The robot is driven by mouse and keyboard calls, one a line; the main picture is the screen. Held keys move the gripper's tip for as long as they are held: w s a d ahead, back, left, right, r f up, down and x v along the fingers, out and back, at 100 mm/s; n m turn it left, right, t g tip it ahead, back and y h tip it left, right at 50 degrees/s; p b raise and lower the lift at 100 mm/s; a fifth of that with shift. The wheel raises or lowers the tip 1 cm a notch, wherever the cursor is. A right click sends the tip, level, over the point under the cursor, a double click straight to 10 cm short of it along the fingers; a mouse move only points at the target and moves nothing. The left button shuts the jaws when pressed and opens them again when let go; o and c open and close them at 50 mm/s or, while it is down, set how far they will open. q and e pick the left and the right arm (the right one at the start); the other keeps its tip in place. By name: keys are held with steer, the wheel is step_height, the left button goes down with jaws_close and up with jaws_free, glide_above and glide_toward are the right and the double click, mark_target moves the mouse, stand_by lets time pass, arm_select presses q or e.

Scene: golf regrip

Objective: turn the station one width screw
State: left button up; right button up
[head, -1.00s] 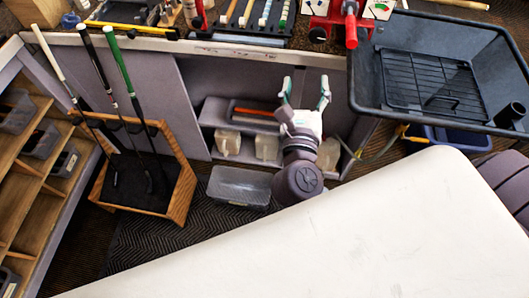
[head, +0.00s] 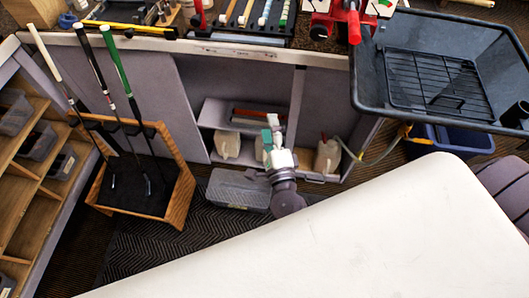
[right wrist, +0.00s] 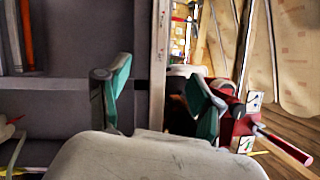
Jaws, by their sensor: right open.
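A red vise-like station (head: 345,18) stands on the workbench at the top right of the head view, with a red handle hanging towards me. In the right wrist view a red fixture (right wrist: 240,125) with a red-tipped rod shows right of the gripper, partly hidden by a finger. I cannot make out a width screw. My right gripper (head: 273,128) is in front of the open cabinet, below the bench edge and apart from the station. Its green-padded fingers are spread and empty in the right wrist view (right wrist: 160,90). My left gripper is not in view.
A black tray (head: 480,125) with a wire rack juts out at the right. A wooden club rack (head: 180,205) stands at the left. White jugs (head: 328,157) sit in the cabinet, with a grey bin (head: 225,190) before it. A pale surface (head: 380,240) fills the foreground.

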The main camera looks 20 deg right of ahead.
step_height(320, 180, down, 10)
steer(key=a+n+g+y, duration=0.1)
steer(key=n+y, duration=0.1)
steer(key=n, duration=0.4)
steer(key=shift+s+a+r+g+y+b, duration=0.15)
steer(key=shift+s+a+g+y+b, duration=0.2)
steer(key=shift+s+a+g+y, duration=0.1)
steer(key=s+f+n+g+y, duration=0.1)
steer(key=s+f+n+g, duration=0.45)
steer(key=f, duration=0.65)
steer(key=s+f+n+g+y, duration=0.1)
steer(key=s+f+n+g, duration=0.1)
steer(key=s+f+n, duration=0.75)
steer(key=s+d+f+n+g, duration=0.2)
steer(key=s+d+f+g, duration=0.1)
steer(key=s+f, duration=0.5)
steer(key=s+d+f+n+g+h, duration=0.1)
steer(key=s+f+g, duration=0.4)
steer(key=s, duration=0.9)
step_height(320, 180, down, 3)
steer(key=d+n, duration=0.1)
steer(key=d, duration=0.1)
steer(key=shift+s+d+g, duration=0.25)
steer(key=shift+d+g, duration=0.05)
steer(key=shift+d, duration=0.1)
